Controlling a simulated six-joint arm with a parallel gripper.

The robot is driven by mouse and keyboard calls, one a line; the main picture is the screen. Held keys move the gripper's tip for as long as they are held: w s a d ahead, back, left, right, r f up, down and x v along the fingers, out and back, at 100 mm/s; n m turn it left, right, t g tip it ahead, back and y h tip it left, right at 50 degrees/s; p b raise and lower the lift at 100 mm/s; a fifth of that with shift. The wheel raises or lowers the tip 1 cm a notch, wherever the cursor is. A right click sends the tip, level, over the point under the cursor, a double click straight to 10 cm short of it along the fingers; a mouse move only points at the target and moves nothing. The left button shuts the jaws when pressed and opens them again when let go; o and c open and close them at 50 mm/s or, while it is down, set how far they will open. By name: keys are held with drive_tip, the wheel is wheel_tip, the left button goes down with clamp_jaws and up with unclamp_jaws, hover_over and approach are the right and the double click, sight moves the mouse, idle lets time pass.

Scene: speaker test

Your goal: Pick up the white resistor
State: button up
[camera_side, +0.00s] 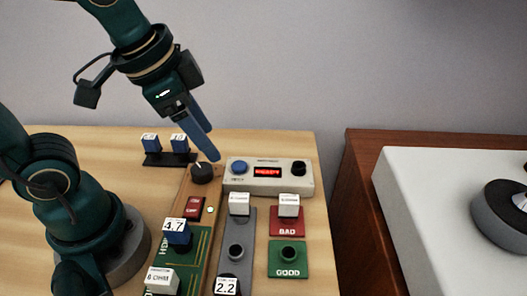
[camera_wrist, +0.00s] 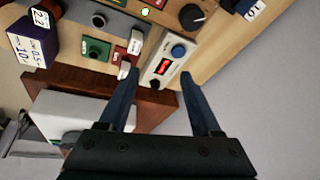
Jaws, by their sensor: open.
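Several block-shaped parts with white faces are in view, and I cannot tell which one the task means. One white block (camera_side: 239,204) stands on the grey strip, and another white block (camera_side: 289,206) stands on the red BAD pad (camera_side: 287,228). A third white block marked with an ohm value (camera_side: 162,280) is at the front left. Two white blocks (camera_wrist: 135,43) show left of my fingers in the wrist view. My gripper (camera_side: 210,155) is above the back of the table, near the meter. It is open (camera_wrist: 157,78) with nothing between its fingers.
The meter with a red display (camera_side: 268,177) is below and right of my fingertips. A blue 4.7 block (camera_side: 176,236), a black 2.2 block (camera_side: 227,286) and the green GOOD pad (camera_side: 302,259) are nearer the front. A black rack (camera_side: 170,159) holds two blue-and-white blocks.

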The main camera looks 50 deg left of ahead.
sight(239, 198)
drive_tip(key=d+f+m+g, duration=0.1)
drive_tip(key=f, duration=0.1)
drive_tip(key=w+d+f+m+g, duration=0.1)
drive_tip(key=d+f, duration=0.1)
drive_tip(key=f, duration=0.1)
drive_tip(key=w+d+f+m+g, duration=0.1)
drive_tip(key=f+m+g, duration=0.1)
drive_tip(key=shift+w+d+f, duration=0.15)
drive_tip(key=shift+d+f, duration=0.05)
drive_tip(key=shift+s+d+f, duration=0.1)
drive_tip(key=shift+s+f, duration=0.1)
drive_tip(key=shift+f, duration=2.6)
clamp_jaws()
